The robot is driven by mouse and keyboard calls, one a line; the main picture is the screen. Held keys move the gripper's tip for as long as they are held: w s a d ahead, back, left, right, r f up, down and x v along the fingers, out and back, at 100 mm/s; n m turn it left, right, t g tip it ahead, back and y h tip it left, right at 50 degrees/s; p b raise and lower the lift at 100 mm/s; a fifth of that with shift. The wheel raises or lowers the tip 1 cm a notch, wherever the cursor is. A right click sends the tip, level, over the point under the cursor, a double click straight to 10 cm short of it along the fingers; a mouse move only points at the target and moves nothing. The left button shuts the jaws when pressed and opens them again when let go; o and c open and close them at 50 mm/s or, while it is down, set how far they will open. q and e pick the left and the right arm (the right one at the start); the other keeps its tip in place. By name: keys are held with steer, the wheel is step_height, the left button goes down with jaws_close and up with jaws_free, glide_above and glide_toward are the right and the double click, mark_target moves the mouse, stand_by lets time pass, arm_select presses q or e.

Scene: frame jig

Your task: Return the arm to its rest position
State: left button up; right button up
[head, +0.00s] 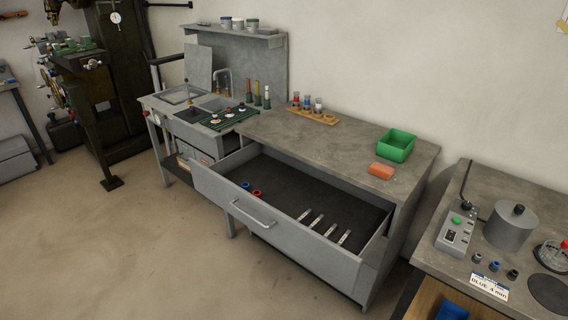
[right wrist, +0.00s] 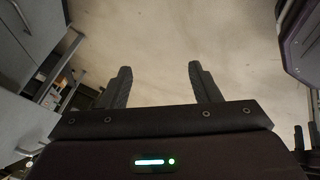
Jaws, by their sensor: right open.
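My right gripper (right wrist: 160,86) shows in the right wrist view. Its two dark fingers stand well apart, with nothing between them and only bare floor beyond. No gripper or arm shows in the head view, so the right gripper is clear of the workbench (head: 345,150) and the open drawer (head: 290,242) there.
The drawer juts out, holding blue and red rings and several pale pieces. A green bin (head: 397,146) and an orange block (head: 381,171) sit on the bench. A side table (head: 470,262) stands at the right. Floor at the left front is clear.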

steer(key=s+d+f+m+g+h, duration=0.1)
steer(key=s+d+f+m, duration=0.2)
steer(key=s, duration=0.8)
steer(key=s+d+f+m+g+h+b, duration=0.1)
steer(key=s+d+f+m+h, duration=0.1)
steer(key=s+f+m, duration=0.5)
steer(key=s+d+f+m+g+h+b, duration=0.1)
steer(key=s+f+m, duration=0.4)
steer(key=s, duration=1.2)
steer(key=d+h, duration=0.1)
steer(key=d, duration=0.1)
steer(key=shift+s+d+g, duration=0.15)
steer(key=shift+d+g, duration=0.15)
steer(key=shift+d, duration=0.1)
steer(key=shift+f, duration=0.1)
